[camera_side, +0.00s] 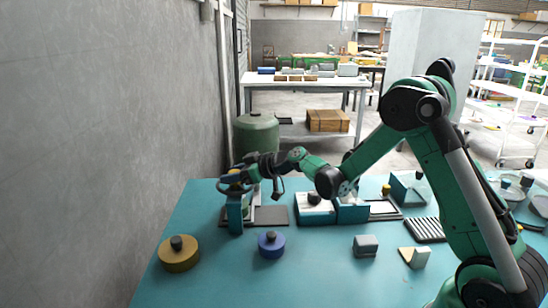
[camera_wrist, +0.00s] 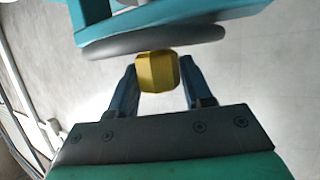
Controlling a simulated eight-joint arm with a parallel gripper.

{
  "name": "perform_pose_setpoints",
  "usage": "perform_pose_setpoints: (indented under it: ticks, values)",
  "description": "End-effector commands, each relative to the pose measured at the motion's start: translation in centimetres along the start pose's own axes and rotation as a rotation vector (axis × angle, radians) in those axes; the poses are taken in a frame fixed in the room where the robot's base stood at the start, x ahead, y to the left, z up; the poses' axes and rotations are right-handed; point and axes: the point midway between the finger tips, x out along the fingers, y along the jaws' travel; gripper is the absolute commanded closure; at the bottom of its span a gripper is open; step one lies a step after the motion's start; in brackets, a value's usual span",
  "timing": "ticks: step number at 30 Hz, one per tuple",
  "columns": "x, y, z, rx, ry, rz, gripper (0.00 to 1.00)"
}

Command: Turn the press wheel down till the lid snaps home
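The press (camera_side: 235,215) is a teal upright frame at the left of the bench, with a dark grey wheel (camera_side: 234,188) at its top. In the wrist view the wheel (camera_wrist: 150,42) shows as a dark rim in front of teal parts. A yellow handle knob (camera_wrist: 157,72) stands out from the rim. In the side view my gripper (camera_side: 245,172) is at the wheel. I cannot make out the lid under the press.
A yellow-brown round pot (camera_side: 179,256) and a blue one (camera_side: 271,245) stand in front of the press. A dark plate (camera_side: 270,215) lies to its right, then white and teal fixtures (camera_side: 316,209). A grey block (camera_side: 365,246) is further right. A grey wall stands left.

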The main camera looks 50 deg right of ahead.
Motion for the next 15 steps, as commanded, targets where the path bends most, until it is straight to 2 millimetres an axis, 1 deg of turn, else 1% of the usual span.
perform_pose_setpoints:
  ticks: [1, 2, 3, 11, 15]
  values:
    - [0.0, 0.0, 0.0, 0.000, 0.000, 0.000, 0.39]
    - [0.0, 0.0, 0.0, 0.000, 0.000, 0.000, 0.31]
    - [0.0, 0.0, 0.0, 0.000, 0.000, 0.000, 0.27]
    - [-0.1, 0.0, 0.0, 0.000, 0.000, 0.000, 0.27]
    - [-1.1, 0.1, 0.0, 0.001, 0.000, 0.003, 0.27]
